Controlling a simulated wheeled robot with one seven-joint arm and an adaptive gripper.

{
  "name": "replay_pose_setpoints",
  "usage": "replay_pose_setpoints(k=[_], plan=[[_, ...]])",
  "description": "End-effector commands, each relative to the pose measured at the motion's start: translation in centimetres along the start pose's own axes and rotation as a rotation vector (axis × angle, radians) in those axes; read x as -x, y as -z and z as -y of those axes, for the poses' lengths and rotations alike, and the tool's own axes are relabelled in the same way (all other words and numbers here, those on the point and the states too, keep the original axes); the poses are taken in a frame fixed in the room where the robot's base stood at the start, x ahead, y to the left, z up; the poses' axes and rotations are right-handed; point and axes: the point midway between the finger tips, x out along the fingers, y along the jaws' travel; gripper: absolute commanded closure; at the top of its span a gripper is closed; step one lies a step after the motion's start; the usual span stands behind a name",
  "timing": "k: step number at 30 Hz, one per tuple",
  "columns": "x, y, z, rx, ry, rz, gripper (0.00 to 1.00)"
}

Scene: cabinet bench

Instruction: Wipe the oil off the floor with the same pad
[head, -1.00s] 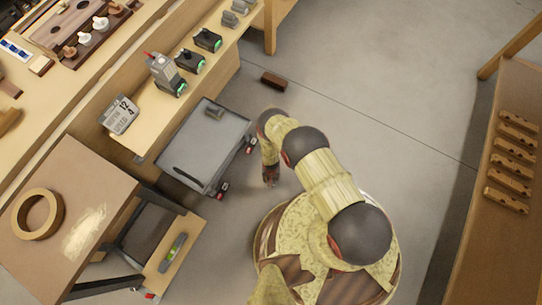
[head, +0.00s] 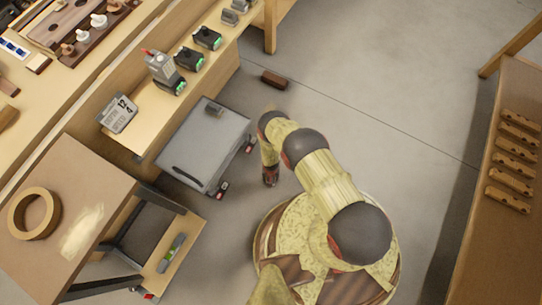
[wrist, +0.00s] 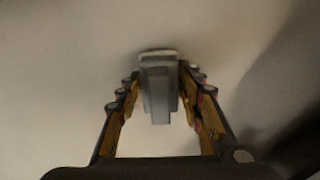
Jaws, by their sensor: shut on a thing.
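My gripper (wrist: 158,100) is shut on a grey pad (wrist: 158,72), which sits between its fingertips in the wrist view. In the head view my gripper (head: 270,179) points down low over the floor (head: 345,110), just right of the grey cart. The pad does not show in the head view. In the wrist view the pad is in front of plain floor; I cannot tell whether it touches it. I cannot make out a distinct oil patch in either view.
A grey cart (head: 190,152) with a small grey thing on top stands left of my gripper. A brown block (head: 274,79) lies on the floor beyond. Benches line the left, and a wooden table (head: 510,235) stands at right. The floor between is largely clear.

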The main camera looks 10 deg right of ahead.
Motion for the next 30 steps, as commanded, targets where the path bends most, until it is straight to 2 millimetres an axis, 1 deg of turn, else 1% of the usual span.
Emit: replay_pose_setpoints(k=[24, 30], plan=[[-1.5, -0.1, -0.1, 0.0, -0.001, 0.001, 1.0], [-1.5, 0.2, -0.1, 0.0, 0.0, 0.001, 1.0]])
